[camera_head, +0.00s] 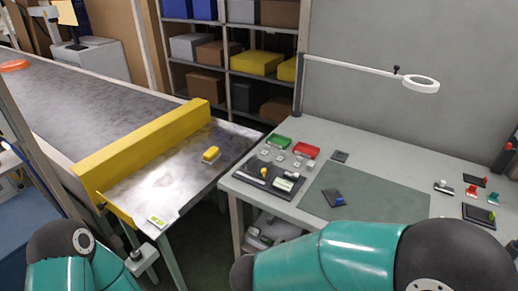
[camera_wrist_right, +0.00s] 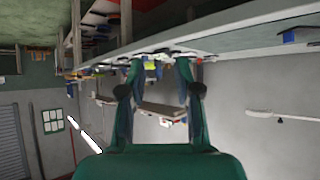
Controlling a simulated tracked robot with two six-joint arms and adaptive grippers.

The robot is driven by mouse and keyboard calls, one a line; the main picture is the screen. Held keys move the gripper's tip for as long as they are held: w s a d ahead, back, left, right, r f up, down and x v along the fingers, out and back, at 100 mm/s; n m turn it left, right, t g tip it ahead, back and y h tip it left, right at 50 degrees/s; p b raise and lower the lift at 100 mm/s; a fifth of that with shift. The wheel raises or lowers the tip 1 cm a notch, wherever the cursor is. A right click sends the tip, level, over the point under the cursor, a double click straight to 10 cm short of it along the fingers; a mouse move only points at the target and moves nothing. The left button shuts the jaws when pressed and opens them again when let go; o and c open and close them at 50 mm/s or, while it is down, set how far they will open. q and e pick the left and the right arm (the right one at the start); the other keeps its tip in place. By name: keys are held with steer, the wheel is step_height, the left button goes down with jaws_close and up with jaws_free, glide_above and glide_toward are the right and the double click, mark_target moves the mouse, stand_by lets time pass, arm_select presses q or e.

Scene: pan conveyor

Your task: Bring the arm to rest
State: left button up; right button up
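My right gripper (camera_wrist_right: 159,66) shows in the right wrist view. Its two dark fingers stand apart with a wide gap, and I see nothing held between them. That view appears upside down, with a table edge across the top beyond the fingertips. In the head view my right arm's teal and black links cross the bottom right, in front of the workbench, and the gripper is out of frame. My left arm's teal and black links show at the bottom left, and its gripper is in neither view.
Shelves stand behind.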

steer(key=d+f+g, duration=0.3)
steer(key=d+f, duration=0.4)
steer(key=d, duration=0.4)
steer(key=w+d+f+n+t+y, duration=0.25)
steer(key=d+f+n, duration=0.2)
steer(key=f, duration=0.65)
step_height(320, 180, down, 6)
steer(key=a+n+t+y, duration=0.2)
steer(key=a+y, duration=0.1)
steer(key=s+a+f+n+g+y, duration=0.1)
steer(key=s+a+n+y, duration=0.2)
steer(key=a, duration=0.5)
steer(key=s+a+f+n+g+y, duration=0.2)
steer(key=s+a+n+y, duration=0.2)
steer(key=s+a+y, duration=0.2)
steer(key=shift+s+a, duration=0.5)
steer(key=shift+a, duration=0.4)
